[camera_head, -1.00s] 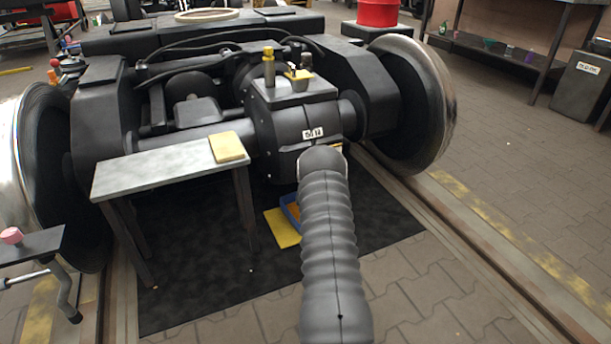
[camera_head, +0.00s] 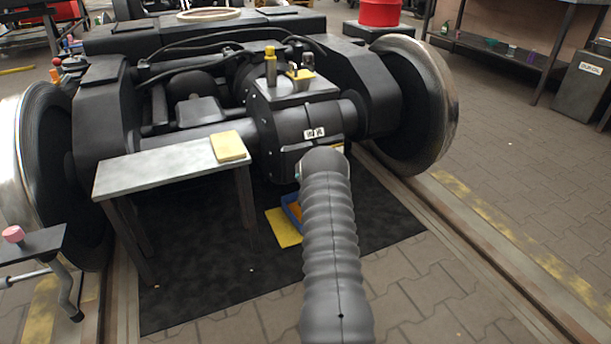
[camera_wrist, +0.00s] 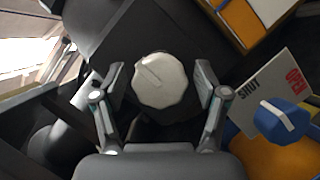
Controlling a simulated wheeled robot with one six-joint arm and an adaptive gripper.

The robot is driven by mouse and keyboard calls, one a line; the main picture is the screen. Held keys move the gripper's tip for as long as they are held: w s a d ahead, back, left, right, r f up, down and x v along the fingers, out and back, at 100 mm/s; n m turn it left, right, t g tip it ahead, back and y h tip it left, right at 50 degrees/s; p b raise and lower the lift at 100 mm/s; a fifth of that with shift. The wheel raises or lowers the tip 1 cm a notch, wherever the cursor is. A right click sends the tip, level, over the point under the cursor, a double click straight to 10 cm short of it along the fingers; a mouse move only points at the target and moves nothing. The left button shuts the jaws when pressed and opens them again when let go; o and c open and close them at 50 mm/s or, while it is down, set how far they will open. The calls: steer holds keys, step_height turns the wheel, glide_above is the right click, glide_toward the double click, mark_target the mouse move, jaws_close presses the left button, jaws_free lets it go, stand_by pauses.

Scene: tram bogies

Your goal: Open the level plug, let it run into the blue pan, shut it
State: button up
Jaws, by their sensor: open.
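In the wrist view a pale, faceted round knob (camera_wrist: 159,81) with a line across its face sits between the fingers of my gripper (camera_wrist: 158,76). The gripper is open, one finger on each side, with a gap visible at both sides. I cannot tell from its face whether this plug is tight or loose. In the head view the blue pan (camera_head: 288,203), with orange inside, lies low beside my arm, partly hidden by it. My gripper is hidden behind the arm there. No running liquid shows.
A blue knob (camera_wrist: 281,121) stands beside a plate marked SHUT and OPEN (camera_wrist: 268,92), close to my right finger. A grey bench (camera_head: 165,168) with a yellow pad (camera_head: 228,146) stands left of my arm. Wheels (camera_head: 425,105) flank the gearbox (camera_head: 292,120).

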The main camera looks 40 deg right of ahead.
steer(key=shift+s, duration=0.15)
steer(key=v, duration=1.1)
steer(key=shift+s+a, duration=0.2)
steer(key=shift+s, duration=0.1)
steer(key=shift+f, duration=0.1)
